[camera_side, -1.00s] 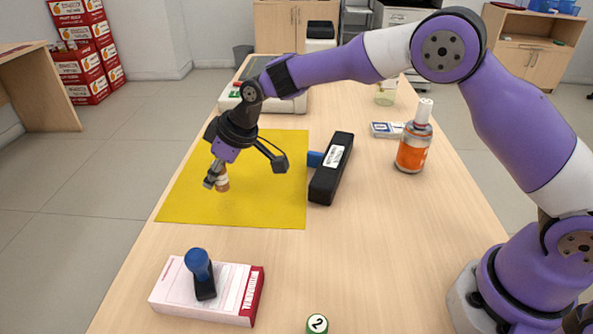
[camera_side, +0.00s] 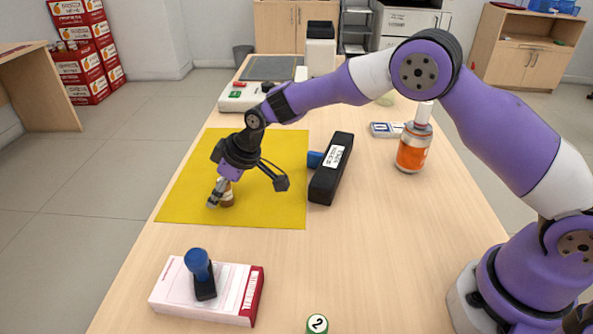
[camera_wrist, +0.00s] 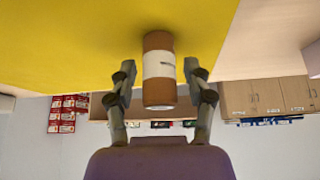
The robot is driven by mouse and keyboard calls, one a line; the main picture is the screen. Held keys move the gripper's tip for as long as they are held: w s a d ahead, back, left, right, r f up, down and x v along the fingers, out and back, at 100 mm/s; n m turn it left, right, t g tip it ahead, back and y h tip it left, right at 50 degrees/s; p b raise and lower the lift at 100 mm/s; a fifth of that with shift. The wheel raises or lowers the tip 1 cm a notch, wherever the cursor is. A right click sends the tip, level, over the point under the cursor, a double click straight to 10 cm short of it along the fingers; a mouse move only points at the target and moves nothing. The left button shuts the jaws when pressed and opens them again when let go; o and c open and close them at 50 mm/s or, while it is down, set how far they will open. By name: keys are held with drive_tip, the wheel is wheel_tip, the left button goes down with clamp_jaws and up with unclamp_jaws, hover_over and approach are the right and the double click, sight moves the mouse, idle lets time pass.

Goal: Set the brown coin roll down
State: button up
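The brown coin roll (camera_side: 227,196), with a white band, stands upright on the yellow mat (camera_side: 270,207). In the wrist view the roll (camera_wrist: 159,66) is between the two fingers of my gripper (camera_wrist: 160,68), with a narrow gap showing on each side. My gripper (camera_side: 221,193) points down at the mat and is open around the roll. In the side view one finger partly hides the roll.
A black case (camera_side: 331,172) with a white label lies at the mat's right edge. An orange bottle (camera_side: 413,148) stands farther right. A blue-handled stamp (camera_side: 201,272) sits on a white and red box (camera_side: 233,292) in front. The mat around the roll is clear.

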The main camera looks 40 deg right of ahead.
drive_tip(key=shift+r, duration=0.15)
drive_tip(key=shift+s+d+r, duration=0.1)
drive_tip(key=shift+r, duration=0.2)
drive_tip(key=s+d+r+m+h, duration=0.1)
drive_tip(key=s+d+r, duration=0.3)
drive_tip(key=s+r, duration=0.3)
drive_tip(key=s+d+r+m, duration=0.1)
drive_tip(key=s+d+r, duration=0.35)
drive_tip(key=r, duration=0.45)
drive_tip(key=s+d+m+h, duration=0.1)
drive_tip(key=s+d, duration=0.3)
drive_tip(key=s, duration=0.4)
drive_tip(key=s+d+m+h, duration=0.1)
drive_tip(key=s+d+m, duration=0.3)
drive_tip(key=s, duration=0.4)
drive_tip(key=shift+f+t+h, duration=0.3)
drive_tip(key=shift+t, duration=0.1)
